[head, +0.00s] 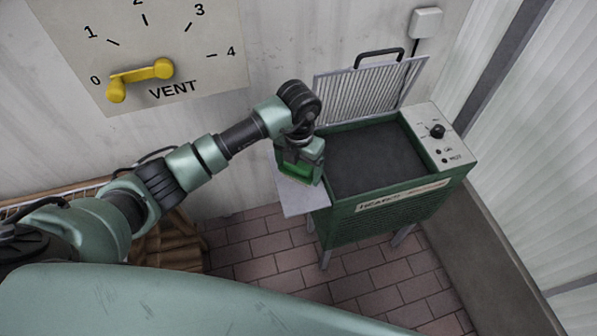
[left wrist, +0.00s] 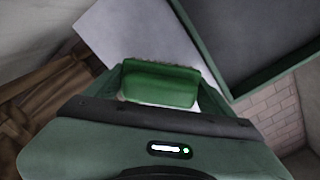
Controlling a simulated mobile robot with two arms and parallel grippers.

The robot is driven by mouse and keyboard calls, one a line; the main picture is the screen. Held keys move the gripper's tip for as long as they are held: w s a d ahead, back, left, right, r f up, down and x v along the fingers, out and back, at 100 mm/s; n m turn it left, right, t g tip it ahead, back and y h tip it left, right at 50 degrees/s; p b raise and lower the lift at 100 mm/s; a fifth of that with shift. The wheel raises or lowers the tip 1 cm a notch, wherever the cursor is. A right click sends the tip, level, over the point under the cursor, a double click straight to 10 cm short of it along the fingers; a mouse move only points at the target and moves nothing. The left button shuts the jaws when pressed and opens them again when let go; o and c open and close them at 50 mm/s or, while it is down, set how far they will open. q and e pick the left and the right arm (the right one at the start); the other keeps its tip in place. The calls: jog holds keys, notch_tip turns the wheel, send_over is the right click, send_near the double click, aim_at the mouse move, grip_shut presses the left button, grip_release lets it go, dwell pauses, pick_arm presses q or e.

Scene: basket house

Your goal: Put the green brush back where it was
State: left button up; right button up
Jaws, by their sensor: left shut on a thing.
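The green brush (left wrist: 160,84) is between the fingers of my left gripper (head: 300,172), which is shut on it. In the head view the brush (head: 297,174) shows as a green block under the gripper, over the grey side shelf (head: 303,199) of the green grill. The shelf also shows in the left wrist view (left wrist: 150,32), behind the brush. I cannot tell whether the brush touches the shelf. My right gripper is not in view.
The green grill (head: 378,160) stands right of the gripper, with a dark flat top and a control panel (head: 438,131). A wire rack (head: 368,88) with a handle stands upright behind it. A yellow vent lever (head: 140,78) is on the wall board. A wooden basket (head: 165,245) is at lower left.

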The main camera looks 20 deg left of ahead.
aim_at(299, 164)
pick_arm(q)
jog(key=shift+f, duration=1.05)
jog(key=shift+f, duration=0.2)
jog(key=o, duration=1.2)
jog(key=shift+r, duration=0.15)
notch_tip(299, 164, up, 12)
jog(key=shift+r+b, duration=0.1)
jog(key=shift+b, duration=0.4)
